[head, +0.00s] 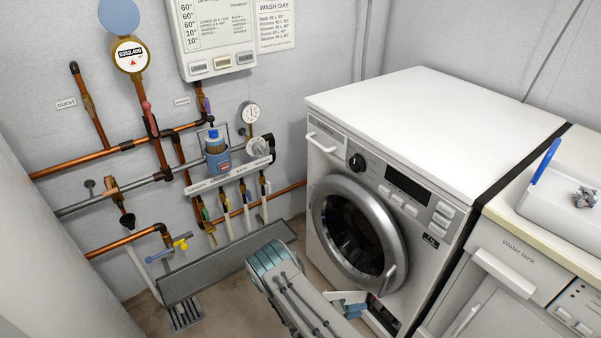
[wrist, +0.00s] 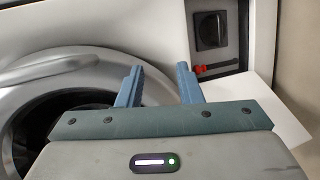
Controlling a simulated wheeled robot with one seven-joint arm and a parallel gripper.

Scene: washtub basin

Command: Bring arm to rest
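My gripper (wrist: 160,84) shows in the wrist view with its two blue fingers apart and nothing between them. In the head view my gripper (head: 352,300) is low in front of the washing machine (head: 435,125), partly hidden behind my grey arm. In the wrist view the fingers point at the machine's lower front, between the round door and a small dark recess (wrist: 212,60). I cannot tell whether the fingertips touch the machine.
The recess holds a black round knob (wrist: 210,30) and a small red part (wrist: 202,69). A white flap (wrist: 268,100) sticks out below it. Copper pipes (head: 100,152) and a grey trough (head: 205,276) line the left wall. A water tank cabinet (head: 520,262) stands at right.

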